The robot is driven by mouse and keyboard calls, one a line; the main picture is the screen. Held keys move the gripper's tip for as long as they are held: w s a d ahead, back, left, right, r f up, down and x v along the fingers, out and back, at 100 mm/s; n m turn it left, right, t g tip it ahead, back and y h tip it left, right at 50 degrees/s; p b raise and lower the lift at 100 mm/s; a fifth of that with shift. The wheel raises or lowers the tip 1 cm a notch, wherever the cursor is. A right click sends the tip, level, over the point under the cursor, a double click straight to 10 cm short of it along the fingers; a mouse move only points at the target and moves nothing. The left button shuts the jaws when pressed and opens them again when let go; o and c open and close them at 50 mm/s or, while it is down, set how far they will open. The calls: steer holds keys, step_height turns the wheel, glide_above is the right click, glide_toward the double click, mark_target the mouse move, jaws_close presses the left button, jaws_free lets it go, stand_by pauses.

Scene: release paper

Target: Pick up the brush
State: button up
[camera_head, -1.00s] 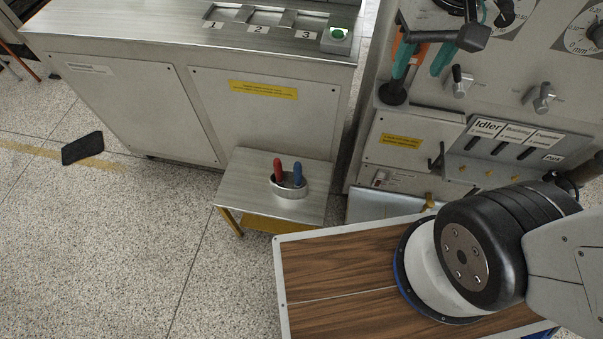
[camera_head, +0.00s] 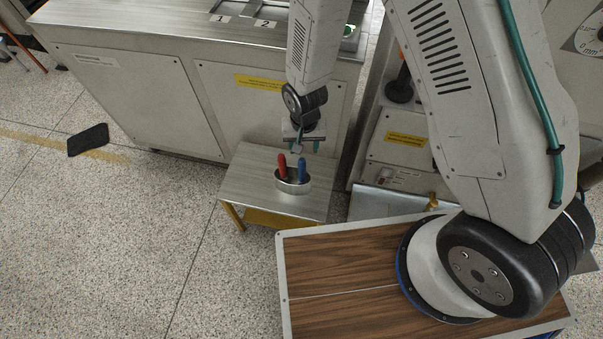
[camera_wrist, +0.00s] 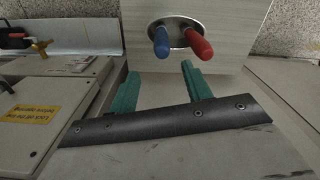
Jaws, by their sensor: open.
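A round metal cup (camera_head: 292,186) stands on a small metal-topped table (camera_head: 250,178). A red handle (camera_head: 281,167) and a blue handle (camera_head: 302,169) stick up out of it. Their lower ends are hidden, so I cannot tell which one is the brush. My gripper (camera_head: 303,145) hangs just above and behind the handles. In the wrist view my gripper (camera_wrist: 159,70) has its teal fingers spread apart with nothing between them. The blue handle (camera_wrist: 159,43) and red handle (camera_wrist: 196,41) lie beyond the fingertips, apart from them.
A large metal cabinet (camera_head: 140,95) stands behind the small table. A machine panel with a yellow label (camera_head: 405,139) is to the right. My wood-topped base is in front. Speckled floor (camera_head: 110,240) is clear on the left, apart from a dark flat pad (camera_head: 88,140).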

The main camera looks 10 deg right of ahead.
mark_target(302, 167)
steer(key=f, duration=0.4)
steer(key=shift+s+a+f, duration=0.15)
steer(key=shift+s+a, duration=0.1)
steer(key=shift+s, duration=0.15)
steer(key=shift+s+a+f, duration=0.1)
steer(key=shift+f, duration=2.75)
steer(key=c, duration=1.1)
